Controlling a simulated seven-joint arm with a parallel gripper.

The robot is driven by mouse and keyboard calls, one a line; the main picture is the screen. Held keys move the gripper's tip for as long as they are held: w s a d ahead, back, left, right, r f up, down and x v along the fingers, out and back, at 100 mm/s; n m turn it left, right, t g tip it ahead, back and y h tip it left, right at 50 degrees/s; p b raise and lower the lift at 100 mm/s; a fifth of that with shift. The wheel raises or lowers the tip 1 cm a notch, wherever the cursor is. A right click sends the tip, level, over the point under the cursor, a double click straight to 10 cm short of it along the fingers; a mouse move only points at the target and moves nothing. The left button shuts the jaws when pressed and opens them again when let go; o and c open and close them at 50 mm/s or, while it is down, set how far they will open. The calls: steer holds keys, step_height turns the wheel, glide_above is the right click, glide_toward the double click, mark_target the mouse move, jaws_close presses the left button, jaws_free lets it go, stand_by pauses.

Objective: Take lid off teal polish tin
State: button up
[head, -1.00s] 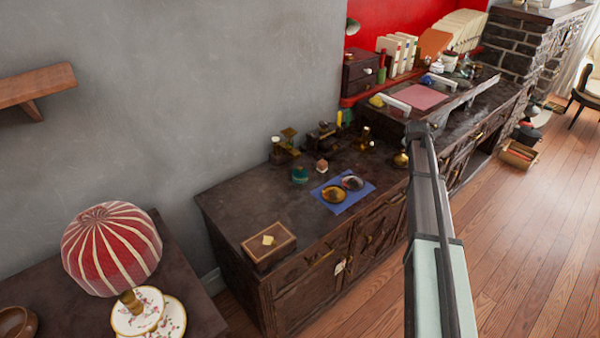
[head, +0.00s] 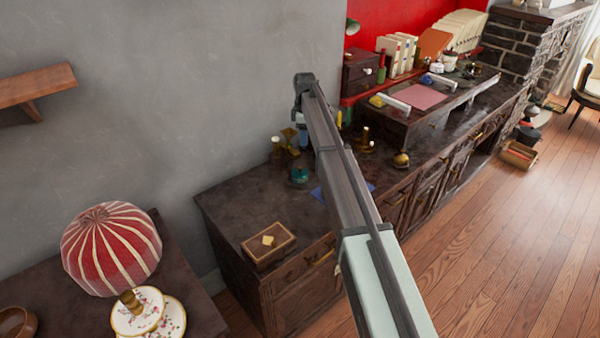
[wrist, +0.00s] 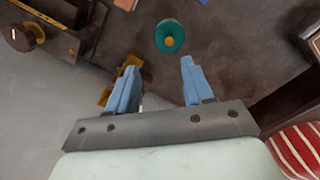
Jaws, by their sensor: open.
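The teal polish tin (head: 299,175) stands upright on the dark cabinet top, near its middle. In the wrist view the tin (wrist: 161,30) is seen from above, round, with a yellowish knob in the middle of its top. My gripper (wrist: 160,66) is open and empty, its two blue fingers apart. The tin lies beyond the fingertips, a little right of midway between them, and touches neither. In the head view my arm reaches over the cabinet top and its end is above and behind the tin; the fingers are hard to make out there.
A wooden box (head: 269,244) sits at the cabinet's front left. My arm covers much of the blue cloth (head: 319,195). Brass items stand near the wall; one (wrist: 130,66) shows by my left finger. A brass pot (head: 400,160) stands to the right. The left cabinet top is mostly clear.

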mark_target(300, 167)
steer(key=f, duration=0.4)
steer(key=a+f, duration=0.1)
steer(key=f, duration=0.4)
steer(key=s+f, duration=0.1)
steer(key=f, duration=0.3)
steer(key=shift+a+f, duration=0.25)
steer(key=shift+f, duration=0.1)
steer(key=shift+c, duration=0.4)
jaws_close()
